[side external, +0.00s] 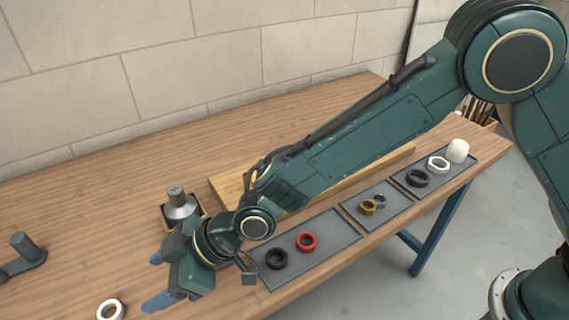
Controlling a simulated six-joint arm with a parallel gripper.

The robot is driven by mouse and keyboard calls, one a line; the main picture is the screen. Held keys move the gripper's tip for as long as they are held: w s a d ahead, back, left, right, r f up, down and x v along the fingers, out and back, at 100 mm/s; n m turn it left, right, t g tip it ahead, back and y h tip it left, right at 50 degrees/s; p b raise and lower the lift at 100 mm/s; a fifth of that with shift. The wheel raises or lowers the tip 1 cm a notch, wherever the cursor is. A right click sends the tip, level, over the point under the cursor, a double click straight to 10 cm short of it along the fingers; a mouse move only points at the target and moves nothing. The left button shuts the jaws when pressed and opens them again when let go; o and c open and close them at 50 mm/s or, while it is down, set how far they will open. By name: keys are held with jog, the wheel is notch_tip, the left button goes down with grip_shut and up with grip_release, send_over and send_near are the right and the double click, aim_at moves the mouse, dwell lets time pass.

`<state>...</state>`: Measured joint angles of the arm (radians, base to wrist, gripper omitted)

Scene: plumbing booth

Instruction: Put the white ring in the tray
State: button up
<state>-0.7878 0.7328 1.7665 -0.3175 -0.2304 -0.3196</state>
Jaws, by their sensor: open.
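A white ring (110,310) lies on the wooden table at the lower left, partly cut off by the picture's bottom edge. My gripper (156,281) is open and empty, its blue fingertips pointing left. In the picture it is above and right of the white ring, apart from it; its height over the table is hard to judge. A row of shallow grey trays runs along the table's front edge: the near tray (330,252) holds a black ring (277,259) and a red ring (307,241). I cannot tell which tray the task means.
The middle tray (398,209) holds brass and grey nuts (368,207). The far tray (407,188) holds a black ring (417,179), a white nut (438,165) and a white cap (457,150). A grey fitting (180,204) stands in a small box behind my gripper. A dark fitting (26,252) is at far left.

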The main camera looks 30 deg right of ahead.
send_near(103, 313)
jog(key=shift+x, duration=0.75)
jog(key=shift+a+f, duration=0.1)
jog(key=shift+f, duration=0.05)
jog(key=shift+x, duration=2.4)
jog(key=shift+c, duration=0.4)
jog(key=c, duration=1.1)
jog(key=shift+o, duration=0.2)
notch_tip(103, 313, up, 20)
